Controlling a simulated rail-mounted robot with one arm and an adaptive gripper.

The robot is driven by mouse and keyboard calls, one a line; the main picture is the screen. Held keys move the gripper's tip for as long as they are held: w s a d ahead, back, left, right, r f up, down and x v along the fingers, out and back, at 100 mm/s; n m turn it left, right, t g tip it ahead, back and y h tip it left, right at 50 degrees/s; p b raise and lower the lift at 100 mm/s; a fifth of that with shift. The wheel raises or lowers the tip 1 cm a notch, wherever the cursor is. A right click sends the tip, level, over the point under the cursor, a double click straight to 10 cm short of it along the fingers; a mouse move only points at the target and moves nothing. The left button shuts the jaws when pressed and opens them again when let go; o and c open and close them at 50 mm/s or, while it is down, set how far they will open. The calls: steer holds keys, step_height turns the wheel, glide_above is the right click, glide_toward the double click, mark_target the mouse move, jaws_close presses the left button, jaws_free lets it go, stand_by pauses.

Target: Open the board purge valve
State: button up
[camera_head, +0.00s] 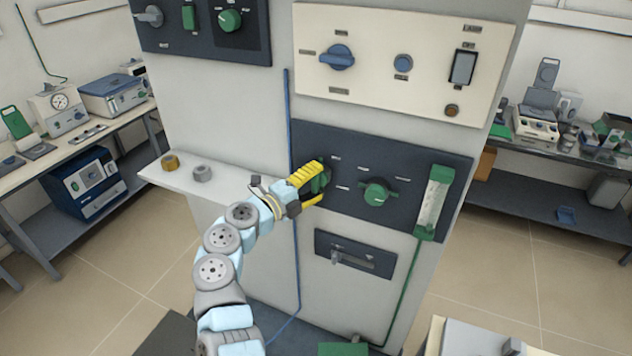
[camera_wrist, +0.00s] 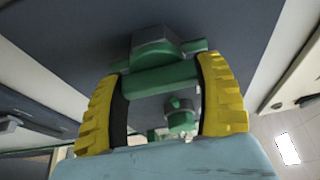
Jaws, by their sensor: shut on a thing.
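A green valve handle (camera_head: 319,177) sits at the left of the lower dark panel (camera_head: 350,207), partly hidden by my gripper (camera_head: 311,184). In the wrist view, my gripper's yellow fingers stand on either side of the green handle (camera_wrist: 160,79), shut on it. The handle runs crosswise between the fingers, in front of a grey and green valve body (camera_wrist: 157,43) on the dark panel. The labels are too small to read, so I cannot tell from them which valve is the board purge valve.
A second green knob (camera_head: 376,192) is right of the held handle, with a flow tube (camera_head: 433,202) beyond it. A cream panel (camera_head: 385,62) with a blue knob (camera_head: 337,57) is above. A white shelf (camera_head: 190,178) holding two small knob-like pieces juts out at left.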

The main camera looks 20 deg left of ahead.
steer(key=o, duration=1.2)
steer(key=v, duration=1.2)
steer(key=shift+a+r, duration=0.1)
steer(key=shift+a, duration=0.05)
